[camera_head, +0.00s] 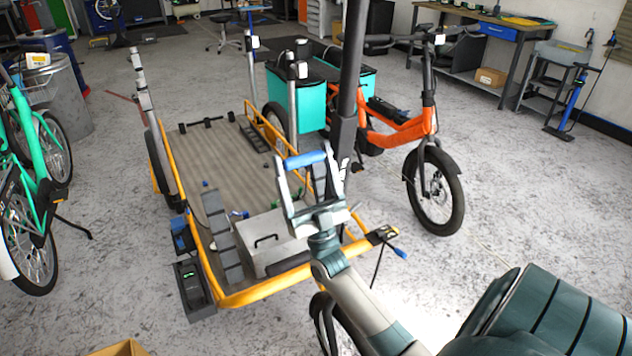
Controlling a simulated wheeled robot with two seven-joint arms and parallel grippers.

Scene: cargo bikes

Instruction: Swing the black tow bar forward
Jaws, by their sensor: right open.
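The black tow bar (352,80) stands nearly upright, running from the top edge of the view down to about the middle. Its lower end passes behind my right gripper, so its joint with the yellow-framed trailer (250,292) is hidden. My right gripper (305,162) is open, its pale fingers pointing up and away over the trailer's front end, just left of the bar's lower part. A blue crosspiece shows between its fingertips; I cannot tell whether it touches them. The gripper looks apart from the bar, but the depth gap is unclear. My left gripper is out of view.
A grey case (270,243) and a dark ramp-like piece (223,250) lie on the trailer's deck. An orange cargo bike (405,130) with teal bags stands close to the right. Green bikes (35,150) stand at the left.

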